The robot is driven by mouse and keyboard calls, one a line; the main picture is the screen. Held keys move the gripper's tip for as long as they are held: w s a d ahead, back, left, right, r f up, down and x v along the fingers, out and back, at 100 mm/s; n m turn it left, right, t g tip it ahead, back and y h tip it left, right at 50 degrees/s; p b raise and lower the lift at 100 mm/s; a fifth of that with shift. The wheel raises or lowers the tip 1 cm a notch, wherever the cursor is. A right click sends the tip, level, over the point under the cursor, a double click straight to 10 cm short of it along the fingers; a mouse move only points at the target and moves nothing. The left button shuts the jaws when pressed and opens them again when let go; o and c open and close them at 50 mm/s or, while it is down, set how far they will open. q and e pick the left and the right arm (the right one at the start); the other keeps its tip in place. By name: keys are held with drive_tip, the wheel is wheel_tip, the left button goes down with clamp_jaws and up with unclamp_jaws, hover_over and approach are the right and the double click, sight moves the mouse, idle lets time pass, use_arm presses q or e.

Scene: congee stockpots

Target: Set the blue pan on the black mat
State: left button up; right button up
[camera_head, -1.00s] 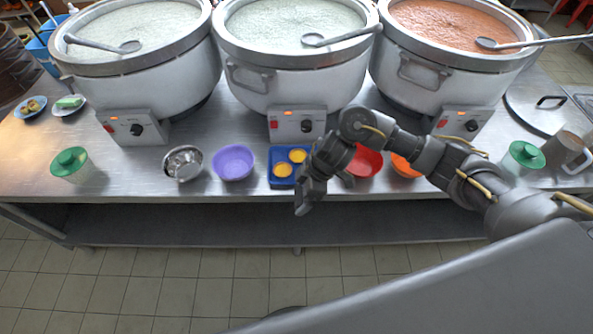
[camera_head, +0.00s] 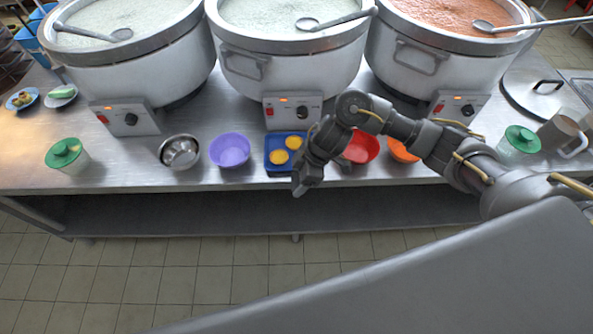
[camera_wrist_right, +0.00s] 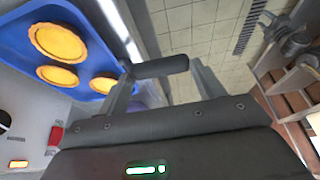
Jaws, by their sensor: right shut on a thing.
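The blue pan (camera_head: 272,142) sits near the front edge of the steel counter and holds yellow round tarts. Three tarts show in the right wrist view, where the pan (camera_wrist_right: 16,35) fills the upper left. My right gripper (camera_head: 300,188) is at the pan's right front side, partly covering it. In the wrist view a dark bar (camera_wrist_right: 160,67), seemingly the pan's handle, lies between the fingertips, and the gripper is shut on it. I cannot make out a black mat in either view. My left gripper is not in view.
A purple bowl (camera_head: 230,150) and metal bowls (camera_head: 180,152) stand left of the pan. A red bowl (camera_head: 362,147) and an orange bowl (camera_head: 402,150) stand right, partly behind my arm. Large stockpots (camera_head: 290,75) line the back. Bare counter (camera_head: 122,172) lies at the left.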

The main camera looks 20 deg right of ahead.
drive_tip(key=shift+r, duration=0.3)
drive_tip(key=shift+c, duration=0.6)
drive_tip(key=s+d+r, duration=0.9)
drive_tip(key=d+r, duration=0.1)
drive_tip(key=r, duration=0.2)
drive_tip(key=shift+s, duration=0.4)
